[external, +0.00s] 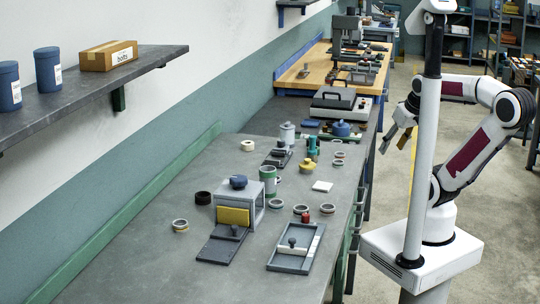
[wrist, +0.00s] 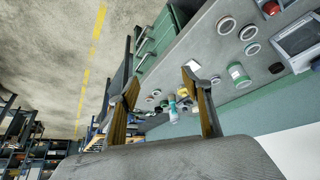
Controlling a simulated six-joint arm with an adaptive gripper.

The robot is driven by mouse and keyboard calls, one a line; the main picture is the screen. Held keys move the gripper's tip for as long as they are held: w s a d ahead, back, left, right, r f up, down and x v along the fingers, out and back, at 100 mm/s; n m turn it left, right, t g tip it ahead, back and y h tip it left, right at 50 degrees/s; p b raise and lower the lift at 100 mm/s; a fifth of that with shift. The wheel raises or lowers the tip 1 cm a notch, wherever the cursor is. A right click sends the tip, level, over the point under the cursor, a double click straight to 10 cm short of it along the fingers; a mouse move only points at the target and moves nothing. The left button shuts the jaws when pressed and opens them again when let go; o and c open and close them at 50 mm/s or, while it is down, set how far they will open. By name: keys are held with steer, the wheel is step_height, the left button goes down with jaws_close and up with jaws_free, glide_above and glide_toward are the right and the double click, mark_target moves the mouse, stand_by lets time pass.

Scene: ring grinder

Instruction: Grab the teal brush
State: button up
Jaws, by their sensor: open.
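The teal brush (external: 312,147) appears to be the small upright teal object on the grey workbench, near a yellow-based item (external: 306,166). In the wrist view a teal object (wrist: 172,107), likely the same brush, shows small and far off between the fingers. Its lower part and bristles are too small to make out. My gripper (external: 395,142) is open and empty, held in the air to the right of the bench, well apart from the brush. Its two fingers (wrist: 161,80) also show spread in the wrist view.
The grey bench (external: 130,270) carries several rings, a green cup (external: 267,181), a grey box-shaped fixture (external: 257,190), a sliding tray (external: 292,258) and a white square (external: 322,186). Open floor (external: 396,185) lies between bench and arm.

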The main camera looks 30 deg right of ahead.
steer(key=shift+c, duration=1.1)
steer(key=w+d+r+n+t+h, duration=0.1)
steer(key=w+d+t, duration=0.3)
steer(key=w, duration=1.1)
steer(key=w+d+r+n+t+h, duration=0.15)
steer(key=w+d, duration=0.35)
steer(key=w, duration=1)
steer(key=w+a+f+n+t+y, duration=0.1)
steer(key=w+f+y, duration=0.2)
steer(key=f, duration=0.1)
steer(key=w+a+f+n+t+y, duration=0.1)
steer(key=w+f+y, duration=0.2)
steer(key=f+y, duration=0.1)
steer(key=w+a+f+n+t+y, duration=0.1)
steer(key=w+f+n+y, duration=0.1)
steer(key=w+f+y, duration=0.2)
steer(key=shift+a+f+t, duration=0.2)
steer(key=shift+f+t, duration=0.15)
steer(key=shift+f, duration=0.6)
steer(key=shift+s+a+f+y, duration=0.2)
steer(key=shift+s+f+y, duration=0.25)
steer(key=shift+y, duration=0.3)
